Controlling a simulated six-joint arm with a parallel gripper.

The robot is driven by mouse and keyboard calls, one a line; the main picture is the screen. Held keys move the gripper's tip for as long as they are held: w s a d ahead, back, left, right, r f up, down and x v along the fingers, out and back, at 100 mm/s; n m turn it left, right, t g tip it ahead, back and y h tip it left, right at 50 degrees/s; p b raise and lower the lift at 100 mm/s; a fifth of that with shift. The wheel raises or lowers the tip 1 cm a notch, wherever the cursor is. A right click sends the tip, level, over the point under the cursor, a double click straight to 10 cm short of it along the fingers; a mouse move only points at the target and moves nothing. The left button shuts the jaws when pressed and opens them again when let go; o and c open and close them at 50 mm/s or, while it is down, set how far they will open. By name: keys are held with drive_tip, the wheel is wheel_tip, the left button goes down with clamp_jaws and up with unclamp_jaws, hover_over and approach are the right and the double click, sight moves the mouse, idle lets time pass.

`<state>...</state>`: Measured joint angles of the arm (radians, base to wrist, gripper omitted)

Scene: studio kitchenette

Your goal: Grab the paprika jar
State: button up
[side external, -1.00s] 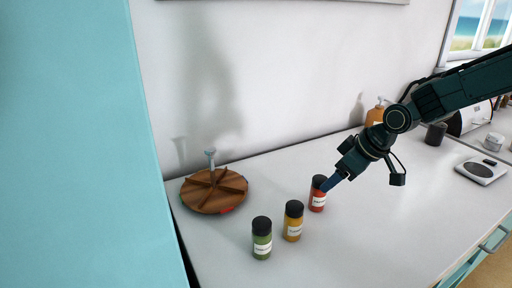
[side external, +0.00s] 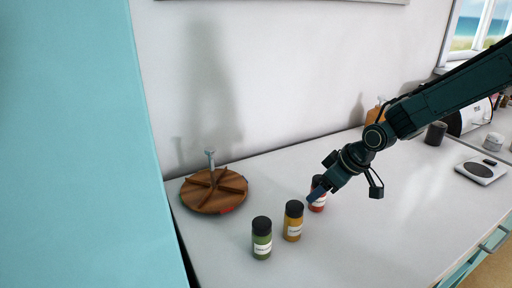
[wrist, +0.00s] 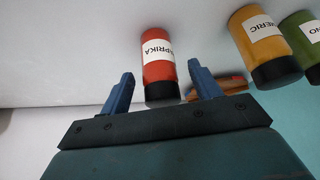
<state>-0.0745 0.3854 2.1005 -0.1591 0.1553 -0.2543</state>
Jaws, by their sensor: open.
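The paprika jar, red with a black lid and a white label reading "PAPRIKA", stands on the counter, rightmost of the jars in the side view (side external: 319,203). My gripper (side external: 314,193) is at it there and hides part of its front. In the wrist view the jar (wrist: 159,62) appears upside down, with its black lid between the tips of my gripper's two blue fingers (wrist: 161,82). The gripper is open. I cannot tell whether a finger touches the jar.
A yellow turmeric jar (side external: 293,222) and a green jar (side external: 262,240) stand close by to the left. A round wooden divided stand (side external: 213,192) sits further left. An orange pump bottle (side external: 375,113) and a scale (side external: 482,170) are to the right. The front counter is clear.

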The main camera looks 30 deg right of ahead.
drive_tip(key=shift+x, duration=1.05)
drive_tip(key=c, duration=1.1)
